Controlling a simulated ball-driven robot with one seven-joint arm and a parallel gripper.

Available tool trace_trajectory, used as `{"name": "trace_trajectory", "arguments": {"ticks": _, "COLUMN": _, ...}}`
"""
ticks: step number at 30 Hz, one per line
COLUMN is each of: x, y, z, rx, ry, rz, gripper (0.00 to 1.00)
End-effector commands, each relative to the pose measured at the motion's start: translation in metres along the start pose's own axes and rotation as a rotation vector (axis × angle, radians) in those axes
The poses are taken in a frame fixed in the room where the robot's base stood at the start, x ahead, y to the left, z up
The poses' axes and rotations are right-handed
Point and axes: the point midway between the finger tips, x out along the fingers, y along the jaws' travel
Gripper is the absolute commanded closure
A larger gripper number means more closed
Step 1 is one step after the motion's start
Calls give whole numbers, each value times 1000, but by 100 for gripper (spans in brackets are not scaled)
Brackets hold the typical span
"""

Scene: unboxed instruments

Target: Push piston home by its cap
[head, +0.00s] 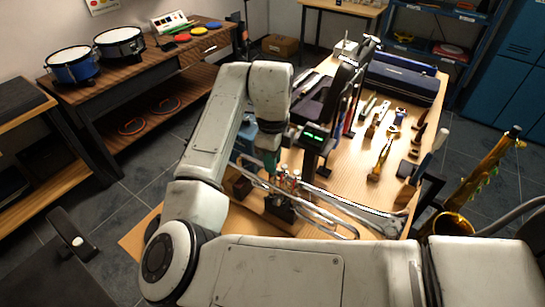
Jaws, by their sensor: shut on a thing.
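A silver trumpet (345,205) lies across the front of the wooden table, its bell toward the right. Its valve block (283,208) stands at the left, with small coloured tops (284,171) above it. My gripper (271,172) points down at the left of these tops, with greenish fingers close together. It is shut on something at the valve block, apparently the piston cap. The cap is too small and covered to make out, and I cannot tell how far the piston sits in its casing.
A device with a green display (315,136) stands close right of my gripper. A dark wooden block (238,187) is left of the valves. Several tools (378,115) and a blue case (402,80) lie farther back. A brass instrument (485,175) stands at the right.

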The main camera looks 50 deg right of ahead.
Motion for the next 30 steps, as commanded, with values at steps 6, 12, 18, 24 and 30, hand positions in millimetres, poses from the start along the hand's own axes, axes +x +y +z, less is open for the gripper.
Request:
{"name": "trace_trajectory", "arguments": {"ticks": 6, "x": 7, "y": 0, "z": 0, "rx": 0, "ry": 1, "rz": 0, "gripper": 99}}
{"name": "trace_trajectory", "arguments": {"ticks": 12, "x": 13, "y": 0, "z": 0, "rx": 0, "ry": 1, "rz": 0, "gripper": 99}}
{"name": "trace_trajectory", "arguments": {"ticks": 18, "x": 18, "y": 0, "z": 0, "rx": 0, "ry": 0, "rz": 0, "gripper": 99}}
{"name": "trace_trajectory", "arguments": {"ticks": 24, "x": 18, "y": 0, "z": 0, "rx": 0, "ry": 0, "rz": 0, "gripper": 63}}
{"name": "trace_trajectory", "arguments": {"ticks": 30, "x": 17, "y": 0, "z": 0, "rx": 0, "ry": 0, "rz": 0, "gripper": 63}}
